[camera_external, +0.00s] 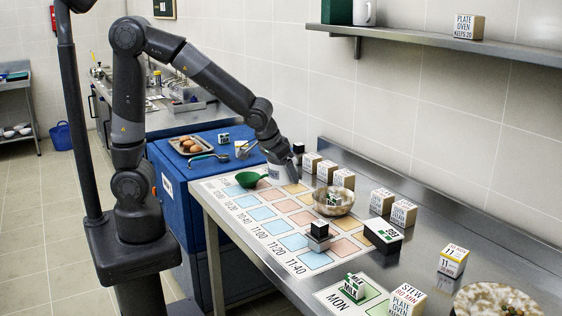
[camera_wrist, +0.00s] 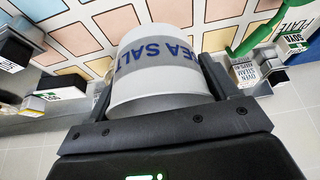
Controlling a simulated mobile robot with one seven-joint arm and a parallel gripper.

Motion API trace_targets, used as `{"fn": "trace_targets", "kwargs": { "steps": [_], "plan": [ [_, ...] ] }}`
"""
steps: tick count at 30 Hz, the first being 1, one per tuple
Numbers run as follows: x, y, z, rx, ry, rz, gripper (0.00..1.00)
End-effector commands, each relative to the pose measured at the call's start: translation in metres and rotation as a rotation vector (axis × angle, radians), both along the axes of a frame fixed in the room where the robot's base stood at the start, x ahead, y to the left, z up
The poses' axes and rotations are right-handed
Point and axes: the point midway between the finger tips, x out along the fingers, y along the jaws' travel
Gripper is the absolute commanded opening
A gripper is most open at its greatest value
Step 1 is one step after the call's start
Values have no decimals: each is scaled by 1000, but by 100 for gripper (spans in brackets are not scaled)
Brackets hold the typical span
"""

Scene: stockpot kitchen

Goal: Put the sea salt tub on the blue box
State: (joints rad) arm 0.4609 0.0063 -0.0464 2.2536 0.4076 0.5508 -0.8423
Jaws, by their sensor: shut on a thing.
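The sea salt tub (camera_wrist: 150,85) is a white round tub with a grey band and blue "SEA SALT" lettering. My gripper (camera_wrist: 160,80) is shut on it, one finger on each side. In the external view, my gripper (camera_external: 282,158) is over the far left part of the counter, and the tub (camera_external: 274,172) shows partly below it. I cannot tell whether the tub touches the counter. The large blue box (camera_external: 178,215) stands at the counter's left end, left of my gripper, with its top in view.
On the blue box are a tray of eggs (camera_external: 190,145), a teal-handled spoon (camera_external: 207,156) and small items. A green scoop (camera_external: 250,179), small boxes and a bowl (camera_external: 334,201) stand on the counter around the printed chart (camera_external: 262,213). The box top's front part is bare.

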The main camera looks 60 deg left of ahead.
Motion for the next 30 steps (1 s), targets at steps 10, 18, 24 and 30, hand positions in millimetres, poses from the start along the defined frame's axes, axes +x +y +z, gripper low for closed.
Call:
{"fn": "trace_targets", "kwargs": {
  "steps": [10,18,24,30],
  "plan": [
    [110,80,5,6,1,178,50],
    [187,182,2,7,2,324,50],
    [227,275,-6,6,4,432,50],
    [248,372,-16,3,2,531,50]
  ]
}}
